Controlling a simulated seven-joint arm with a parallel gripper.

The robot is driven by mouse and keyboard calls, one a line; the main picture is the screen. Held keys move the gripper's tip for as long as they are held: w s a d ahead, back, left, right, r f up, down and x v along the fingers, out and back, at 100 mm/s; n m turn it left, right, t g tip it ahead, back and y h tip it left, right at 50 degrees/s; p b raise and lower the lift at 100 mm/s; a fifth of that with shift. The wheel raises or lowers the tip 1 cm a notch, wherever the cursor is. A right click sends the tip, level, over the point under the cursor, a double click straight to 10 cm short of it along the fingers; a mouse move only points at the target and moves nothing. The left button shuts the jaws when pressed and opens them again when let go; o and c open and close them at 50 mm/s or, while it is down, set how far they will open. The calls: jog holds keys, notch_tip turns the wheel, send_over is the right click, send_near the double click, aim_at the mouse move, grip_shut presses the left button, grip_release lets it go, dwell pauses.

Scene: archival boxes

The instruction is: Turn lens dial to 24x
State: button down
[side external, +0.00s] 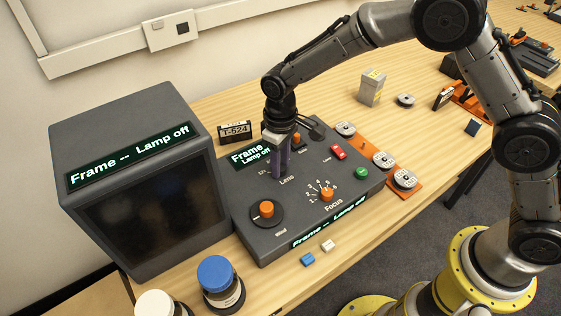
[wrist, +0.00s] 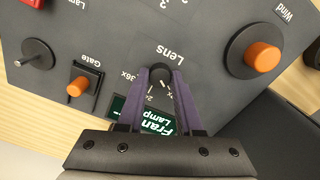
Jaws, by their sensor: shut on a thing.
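The Lens dial is a small dark round knob (wrist: 158,66) on the grey control panel (side external: 250,225). In the wrist view its printed scale shows 36x and a partly hidden mark starting with 2. My gripper (side external: 281,172) points down at the Lens dial in the side view. In the wrist view its two purple fingers (wrist: 161,76) are shut on the dial's knob, one on each side. The fingers hide part of the scale, so the dial's setting cannot be read. In the side view the fingers hide the knob.
Near the Lens dial are the orange Wind knob (side external: 267,208), the orange Focus knob (side external: 327,194), the Gate switch (wrist: 78,86) and the red Lamp switch (side external: 339,152). A dark viewer (side external: 140,190) reading "Frame -- Lamp off" stands to the left. Jars (side external: 220,283) stand in front.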

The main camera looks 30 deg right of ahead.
jog(key=m, duration=0.5)
jog(key=shift+m, duration=0.3)
jog(key=m, duration=0.4)
jog(key=shift+m, duration=0.7)
jog(key=c, duration=0.6)
grip_release()
notch_tip(320, 180, up, 14)
jog(key=shift+f, duration=0.1)
